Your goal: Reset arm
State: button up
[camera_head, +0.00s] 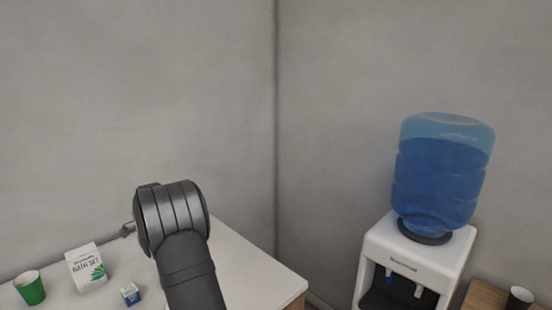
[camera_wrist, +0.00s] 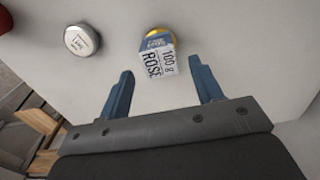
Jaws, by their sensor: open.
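My gripper (camera_wrist: 162,88) shows in the wrist view with its two blue fingers spread apart and nothing between them. In the head view my dark arm rises over the white counter (camera_head: 255,275) at the lower left. The arm's end hides part of the counter there, and the fingers cannot be made out in that view.
On the counter are a green cup (camera_head: 31,290), a white box with a green leaf (camera_head: 86,267) and a small blue-white box (camera_head: 130,294). A water dispenser (camera_head: 405,255) stands right; a dark cup (camera_head: 519,298) sits on wood.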

notch_tip(320, 180, down, 6)
jog(key=shift+r, duration=0.2)
notch_tip(320, 180, up, 4)
jog(key=shift+r, duration=0.2)
jog(key=d+r, duration=0.7)
jog(key=d, duration=0.5)
jog(key=s+a+f, duration=0.1)
jog(key=s+a, duration=0.3)
jog(key=a, duration=0.6)
jog(key=s+a+f, duration=0.1)
jog(key=s+a, duration=0.3)
jog(key=a, duration=0.6)
jog(key=s+a+f, duration=0.1)
jog(key=s+a, duration=0.3)
jog(key=a, duration=0.6)
jog(key=s+a+f, duration=0.1)
jog(key=a+f, duration=0.1)
jog(key=a, duration=0.1)
jog(key=s+a+f, duration=0.2)
jog(key=a, duration=0.1)
jog(key=s+a+f, duration=0.1)
jog(key=a+f, duration=0.1)
jog(key=a, duration=0.2)
jog(key=shift+s+f, duration=0.15)
jog(key=shift+s, duration=0.2)
jog(key=shift+o, duration=0.4)
